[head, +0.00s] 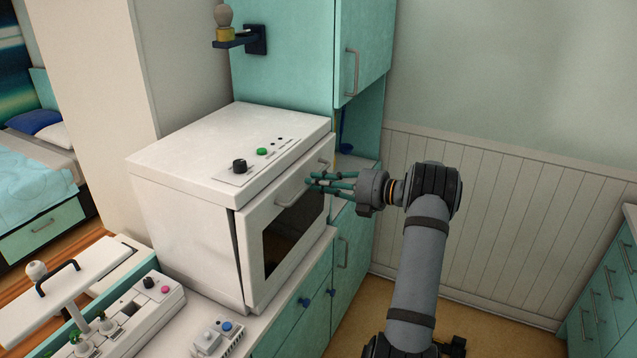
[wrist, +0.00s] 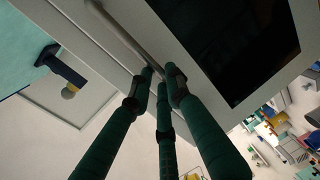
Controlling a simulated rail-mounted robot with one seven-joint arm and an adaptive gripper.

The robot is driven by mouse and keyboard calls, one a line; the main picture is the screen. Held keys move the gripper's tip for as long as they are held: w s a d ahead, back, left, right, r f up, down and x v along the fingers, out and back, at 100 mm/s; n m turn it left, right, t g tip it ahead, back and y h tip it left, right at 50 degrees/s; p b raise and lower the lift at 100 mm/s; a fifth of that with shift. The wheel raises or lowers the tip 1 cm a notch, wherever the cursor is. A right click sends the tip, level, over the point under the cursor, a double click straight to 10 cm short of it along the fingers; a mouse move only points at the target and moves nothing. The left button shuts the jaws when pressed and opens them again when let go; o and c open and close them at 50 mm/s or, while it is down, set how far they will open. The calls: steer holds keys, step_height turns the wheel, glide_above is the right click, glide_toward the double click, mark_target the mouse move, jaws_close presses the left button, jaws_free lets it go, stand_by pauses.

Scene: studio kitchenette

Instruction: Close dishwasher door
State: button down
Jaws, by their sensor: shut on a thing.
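The dishwasher (head: 188,245) is a white box-shaped appliance on the counter in the head view. Its front door (head: 250,262) has a dark window and stands nearly upright, with a narrow dark gap along its left edge. The door's bar handle (head: 290,196) runs along its upper part; it also shows in the wrist view (wrist: 122,33). My gripper (head: 313,183), with green fingers, is at the right part of the handle and shut on it. In the wrist view my gripper's fingertips (wrist: 160,78) meet at the handle's end, which they partly hide.
A black knob (head: 239,166) and a green button (head: 262,152) sit on the dishwasher's top. A tall teal cabinet (head: 285,60) stands behind. Small devices (head: 215,338) lie on the counter in front. The floor by the panelled wall (head: 500,215) is open.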

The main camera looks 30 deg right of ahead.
steer(key=shift+w+a+r+p, duration=0.5)
steer(key=shift+w+a+p, duration=0.1)
steer(key=shift+p, duration=0.35)
steer(key=shift+w, duration=0.15)
steer(key=c, duration=1.7)
jaws_free()
steer(key=shift+w+a+f, duration=0.15)
steer(key=shift+o, duration=0.3)
steer(key=shift+d, duration=0.2)
steer(key=shift+s+d, duration=0.2)
steer(key=shift+s, duration=0.15)
steer(key=v, duration=1.1)
steer(key=shift+s, duration=0.15)
